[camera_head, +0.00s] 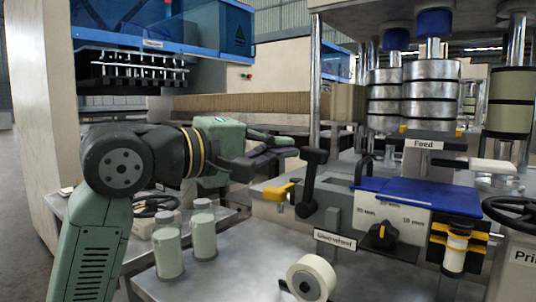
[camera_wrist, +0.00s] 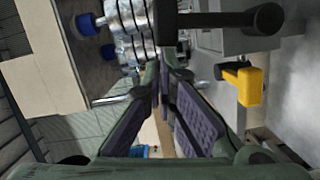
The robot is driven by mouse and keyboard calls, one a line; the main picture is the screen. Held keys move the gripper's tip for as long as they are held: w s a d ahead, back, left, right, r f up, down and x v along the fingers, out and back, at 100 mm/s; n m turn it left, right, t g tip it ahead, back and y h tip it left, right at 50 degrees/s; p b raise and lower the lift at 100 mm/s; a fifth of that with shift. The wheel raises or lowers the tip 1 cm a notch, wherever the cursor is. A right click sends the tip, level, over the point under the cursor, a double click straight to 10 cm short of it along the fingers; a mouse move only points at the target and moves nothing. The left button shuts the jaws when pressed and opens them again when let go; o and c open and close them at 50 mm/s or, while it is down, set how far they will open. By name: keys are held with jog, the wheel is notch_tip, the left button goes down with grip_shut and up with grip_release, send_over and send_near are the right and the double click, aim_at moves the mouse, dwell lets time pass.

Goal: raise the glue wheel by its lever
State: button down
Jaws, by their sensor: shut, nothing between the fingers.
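A panel labelled "Glue wheel" (camera_head: 335,240) is on the machine front. Above and left of it stands a black lever (camera_head: 307,184) with a thick dark knob, roughly upright. A yellow handle (camera_head: 279,192) sticks out just left of it. In the wrist view the black lever (camera_wrist: 222,20) lies across the top and the yellow handle (camera_wrist: 249,87) is at right. My gripper (camera_head: 283,146) is shut and empty, left of the lever's knob and apart from it in the picture. Its purple-padded fingers (camera_wrist: 166,68) show in the wrist view. The glue wheel itself I cannot make out.
Two pale bottles (camera_head: 168,245) stand on a metal surface below my arm. A tape roll (camera_head: 311,278) sits at the front. A black handwheel (camera_head: 513,212) is at far right.

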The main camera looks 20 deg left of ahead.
jog(key=shift+s+d+r+m, duration=0.2)
jog(key=shift+s+d+m, duration=0.05)
jog(key=shift+d+m, duration=0.45)
dwell(0.3)
